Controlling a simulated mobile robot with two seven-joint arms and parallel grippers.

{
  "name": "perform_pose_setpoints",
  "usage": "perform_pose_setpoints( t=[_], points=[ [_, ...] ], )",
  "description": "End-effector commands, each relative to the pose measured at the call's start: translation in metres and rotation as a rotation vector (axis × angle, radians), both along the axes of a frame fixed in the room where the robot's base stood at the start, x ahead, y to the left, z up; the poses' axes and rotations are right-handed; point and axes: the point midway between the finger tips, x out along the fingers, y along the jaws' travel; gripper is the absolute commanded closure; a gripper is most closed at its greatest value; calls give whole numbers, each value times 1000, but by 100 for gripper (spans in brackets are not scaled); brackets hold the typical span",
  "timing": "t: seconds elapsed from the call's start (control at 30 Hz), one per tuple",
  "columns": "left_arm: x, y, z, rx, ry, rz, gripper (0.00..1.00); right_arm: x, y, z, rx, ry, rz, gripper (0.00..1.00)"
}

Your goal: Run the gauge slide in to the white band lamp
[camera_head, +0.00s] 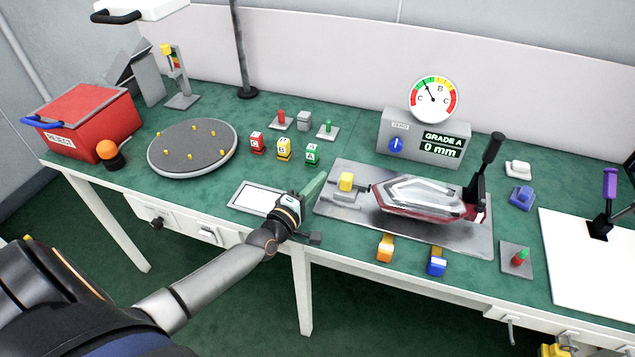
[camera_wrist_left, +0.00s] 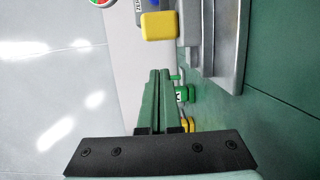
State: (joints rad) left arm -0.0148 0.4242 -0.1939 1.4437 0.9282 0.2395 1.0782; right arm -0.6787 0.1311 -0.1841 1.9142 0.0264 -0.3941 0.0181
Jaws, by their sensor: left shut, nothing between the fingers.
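The lamp (camera_head: 420,192), with a clear white band and a red rim, lies on a grey metal fixture plate (camera_head: 335,213). The gauge slide's yellow knob (camera_head: 346,181) stands on a grey block left of the lamp's tip, apart from it by a small gap. The knob also shows at the top of the left wrist view (camera_wrist_left: 158,26). My left gripper (camera_head: 314,185) has its green fingers together, empty, just left of the knob and plate. Its closed fingers show in the left wrist view (camera_wrist_left: 160,95), apart from the knob. My right gripper is not seen.
A black-handled clamp (camera_head: 485,165) stands at the lamp's right end. Behind is a gauge box (camera_head: 410,135) reading GRADE A, 0 mm. A turntable (camera_head: 193,147), lettered cubes (camera_head: 284,149) and a red reject bin (camera_head: 95,120) are left. Orange (camera_head: 385,248) and blue (camera_head: 436,262) blocks sit in front.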

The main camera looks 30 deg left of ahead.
Motion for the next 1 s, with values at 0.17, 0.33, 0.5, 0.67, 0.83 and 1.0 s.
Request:
perform_pose_setpoints(
  t=[0.17,0.33,0.5,0.67,0.83,1.0],
  points=[
    [-17,0,-2,0,5,-1,100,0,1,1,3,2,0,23],
    [-50,1,-1,1,4,0,100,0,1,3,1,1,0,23],
    [-77,1,-1,1,3,0,100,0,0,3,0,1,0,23],
    [-93,1,-1,1,2,0,100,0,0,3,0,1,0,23],
    [-99,1,0,1,0,1,100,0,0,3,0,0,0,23],
    [-99,2,0,1,0,1,100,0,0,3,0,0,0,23]
  ],
)
